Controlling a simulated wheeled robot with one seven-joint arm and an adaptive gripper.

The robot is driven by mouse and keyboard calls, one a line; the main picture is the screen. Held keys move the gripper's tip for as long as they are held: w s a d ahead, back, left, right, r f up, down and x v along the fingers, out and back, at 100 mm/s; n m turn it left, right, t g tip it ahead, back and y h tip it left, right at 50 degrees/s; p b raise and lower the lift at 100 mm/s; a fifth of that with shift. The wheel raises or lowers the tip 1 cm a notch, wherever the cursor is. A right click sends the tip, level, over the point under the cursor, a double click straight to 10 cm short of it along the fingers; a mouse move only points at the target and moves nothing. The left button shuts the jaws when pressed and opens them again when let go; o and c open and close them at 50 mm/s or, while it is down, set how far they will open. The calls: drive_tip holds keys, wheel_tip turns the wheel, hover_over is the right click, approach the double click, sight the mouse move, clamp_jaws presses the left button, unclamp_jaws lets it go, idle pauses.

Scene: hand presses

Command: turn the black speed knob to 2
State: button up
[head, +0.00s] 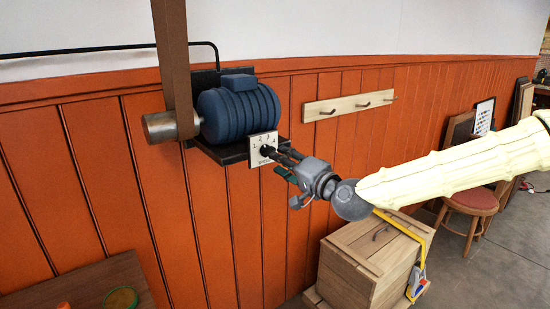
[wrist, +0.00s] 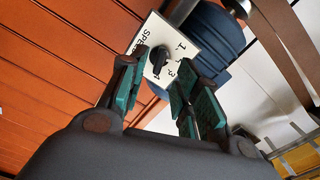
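The black speed knob (wrist: 160,58) sits on a white number plate (wrist: 148,56) marked SPEED, with numbers around it. In the head view the plate (head: 257,157) is on the motor's mount. My gripper (wrist: 161,72) is open, with green-padded fingers. In the wrist view the knob shows between the fingertips, which partly cover the plate. In the head view my gripper (head: 274,154) reaches in from the right, its tips close to the knob. I cannot tell whether they touch it. The number the knob points at is not clear.
A blue motor (head: 240,112) with a brown belt (head: 173,60) and a metal pulley is mounted above left of the plate. A peg rail (head: 348,106) is on the orange wall to the right. A wooden crate (head: 362,265) stands below my arm.

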drive_tip(key=v, duration=0.6)
drive_tip(key=shift+d+f, duration=0.1)
drive_tip(key=s+f+n+g+h, duration=0.1)
drive_tip(key=s+f+g+h, duration=0.3)
drive_tip(key=f, duration=0.9)
drive_tip(key=s+f+g+y, duration=0.1)
drive_tip(key=s+f, duration=0.4)
drive_tip(key=f, duration=0.8)
drive_tip(key=s+f+n+g+h, duration=0.1)
drive_tip(key=s+f+g+h, duration=0.3)
drive_tip(key=f, duration=0.9)
drive_tip(key=s+d+f+n+g+h, duration=0.1)
drive_tip(key=s+d+f+g, duration=0.1)
drive_tip(key=s+d+f, duration=0.3)
drive_tip(key=s+d+f+n+g+h, duration=0.1)
drive_tip(key=s+d+f, duration=0.4)
drive_tip(key=s, duration=0.9)
drive_tip(key=s+d+f+n+g+h, duration=0.1)
drive_tip(key=s+d+f+n+g, duration=0.1)
drive_tip(key=s+d+f, duration=0.4)
drive_tip(key=s+f, duration=0.4)
drive_tip(key=shift+g+h, duration=0.3)
drive_tip(key=shift+a+f, duration=0.1)
drive_tip(key=shift+f, duration=0.05)
